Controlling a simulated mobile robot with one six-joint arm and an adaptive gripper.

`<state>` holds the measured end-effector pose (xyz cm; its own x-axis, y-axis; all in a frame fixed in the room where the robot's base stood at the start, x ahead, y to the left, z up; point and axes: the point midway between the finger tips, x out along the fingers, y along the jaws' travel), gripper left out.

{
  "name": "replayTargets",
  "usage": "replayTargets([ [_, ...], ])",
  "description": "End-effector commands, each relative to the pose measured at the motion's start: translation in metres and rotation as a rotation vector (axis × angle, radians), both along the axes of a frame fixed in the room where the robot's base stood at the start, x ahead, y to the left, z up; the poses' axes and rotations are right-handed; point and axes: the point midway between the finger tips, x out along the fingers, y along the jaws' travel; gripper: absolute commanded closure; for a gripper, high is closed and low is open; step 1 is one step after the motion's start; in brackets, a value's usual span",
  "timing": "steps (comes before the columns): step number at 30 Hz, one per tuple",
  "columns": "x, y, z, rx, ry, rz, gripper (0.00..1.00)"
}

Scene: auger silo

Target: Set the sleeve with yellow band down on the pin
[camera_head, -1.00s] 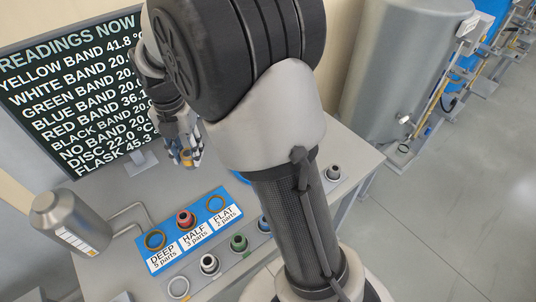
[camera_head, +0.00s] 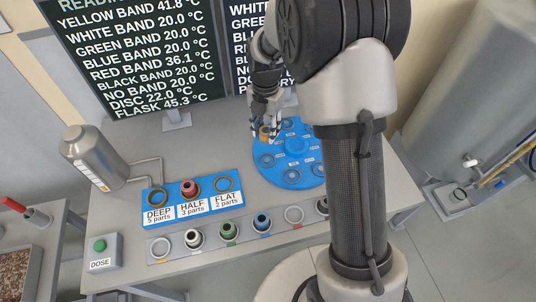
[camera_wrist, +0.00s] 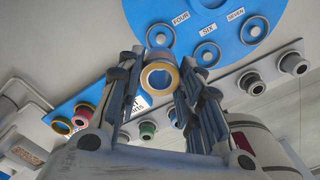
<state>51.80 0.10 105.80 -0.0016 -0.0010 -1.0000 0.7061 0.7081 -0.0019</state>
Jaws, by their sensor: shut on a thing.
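The sleeve with yellow band (camera_head: 265,133) is held in my gripper (camera_head: 267,131), over the left part of the round blue disc (camera_head: 297,178). In the wrist view the sleeve (camera_wrist: 147,76) shows end-on as a yellow-rimmed ring between the two fingers, and my gripper (camera_wrist: 160,82) is shut on it. The disc (camera_wrist: 183,18) carries several grey ring-shaped places with labels such as FOUR, SIX and SEVEN. I cannot tell which feature is the pin. The sleeve appears raised above the disc, though the gap is hard to judge.
A blue board (camera_head: 172,216) marked DEEP, HALF and FLAT holds a red-banded sleeve (camera_head: 190,188). A grey rack (camera_head: 210,245) of several sleeves lies in front. A steel flask (camera_head: 90,157) and a DOSE button box (camera_head: 103,252) stand left. Screens (camera_head: 135,50) stand behind.

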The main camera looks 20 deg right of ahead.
Motion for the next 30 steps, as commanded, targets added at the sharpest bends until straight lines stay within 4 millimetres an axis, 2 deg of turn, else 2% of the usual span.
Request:
replayTargets([
  [1, -0.001, 0.0, -0.017, 0.0, 0.004, 0.0, 1.0],
  [3, -0.001, 0.0, -0.035, 0.0, 0.003, 0.0, 1.0],
  [9, 0.0, 0.0, -0.069, 0.0, 0.0, 0.0, 1.0],
  [16, 0.0, 0.0, -0.084, 0.0, 0.0, 0.0, 1.0],
  [23, 0.0, 0.0, -0.117, 0.0, 0.0, 0.0, 1.0],
  [30, 0.001, 0.0, -0.117, -0.001, -0.002, 0.0, 1.0],
])
